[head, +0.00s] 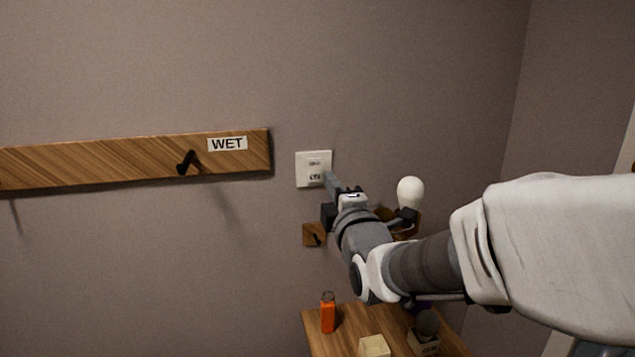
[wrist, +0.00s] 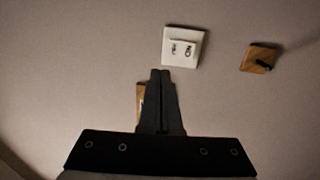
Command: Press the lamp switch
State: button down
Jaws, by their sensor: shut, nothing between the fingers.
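The lamp switch (head: 313,160) is a white square wall plate with a raised rocker and small dark markings. It also shows in the wrist view (wrist: 184,47), above and slightly right of my fingertips. My gripper (head: 328,177) is shut and empty, its tips at the plate's lower right edge in the head view. In the wrist view my closed fingers (wrist: 160,73) point up towards the plate's lower left. I cannot tell whether they touch the wall. A lamp with a white bulb (head: 411,192) is partly hidden behind my arm.
A wooden rail (head: 100,162) with a WET label and black hook is on the wall at left. A small wooden hook block (head: 308,235) is below the switch. A wooden table (head: 345,340) below holds an orange item (head: 328,314) and a pale block (head: 374,346).

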jog(key=shift+r+v, duration=0.2)
jog(key=shift+v, duration=0.65)
jog(key=s+d+f+m+g+h, duration=0.1)
jog(key=s+d+f+m+g, duration=0.2)
jog(key=s+m, duration=0.3)
jog(key=s+d+f+m+g+h, duration=0.1)
jog(key=s+d+f+m+g, duration=0.2)
jog(key=s, duration=0.8)
jog(key=s+d+f+m+g+h, duration=0.1)
jog(key=s+d+f+m+g, duration=0.2)
jog(key=s+f+m+g, duration=0.4)
jog(key=s+m, duration=0.2)
jog(key=m, duration=0.2)
jog(key=shift+s+h, duration=0.3)
jog(key=shift+h, duration=0.1)
jog(key=shift+d, duration=0.15)
